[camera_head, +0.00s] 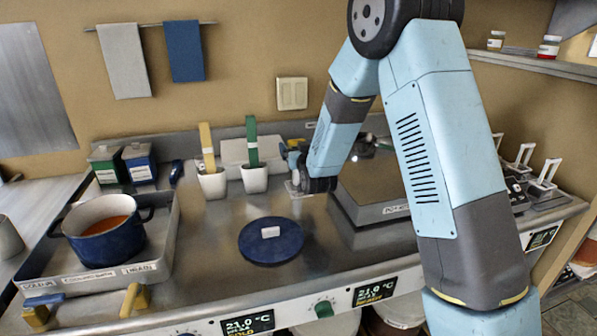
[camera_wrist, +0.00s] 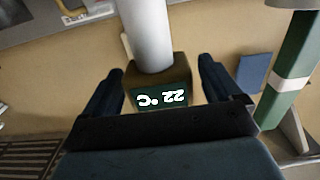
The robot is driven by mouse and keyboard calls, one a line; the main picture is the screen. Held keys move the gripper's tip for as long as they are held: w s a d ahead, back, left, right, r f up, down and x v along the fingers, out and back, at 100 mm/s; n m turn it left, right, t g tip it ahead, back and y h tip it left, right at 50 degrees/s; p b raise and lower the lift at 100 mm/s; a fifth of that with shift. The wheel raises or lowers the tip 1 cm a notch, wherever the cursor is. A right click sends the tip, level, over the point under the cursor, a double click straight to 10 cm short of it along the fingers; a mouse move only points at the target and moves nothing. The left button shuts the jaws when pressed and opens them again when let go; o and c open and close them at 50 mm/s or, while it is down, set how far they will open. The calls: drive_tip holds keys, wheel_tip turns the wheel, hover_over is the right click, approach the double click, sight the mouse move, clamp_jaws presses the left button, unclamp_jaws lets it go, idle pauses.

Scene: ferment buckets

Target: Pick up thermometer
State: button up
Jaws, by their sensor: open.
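In the wrist view the thermometer is a dark brown block with a green display (camera_wrist: 161,98) reading 22 °C, seen upside down, with a white cylindrical part running up from it in the picture. My gripper (camera_wrist: 160,72) is open, with one dark finger on each side of the block. Gaps show between the block and both fingers, so neither seems to touch it. In the head view my gripper (camera_head: 295,160) is over the back of the counter, right of the green paddle. The thermometer cannot be made out clearly there.
A white cup with a green paddle (camera_head: 252,142) stands close left of my gripper, beside one with a yellow paddle (camera_head: 207,145). A raised metal unit (camera_head: 375,190) is on the right. A blue pot (camera_head: 104,245) sits at left.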

drive_tip(key=c, duration=1.6)
drive_tip(key=shift+r, duration=0.15)
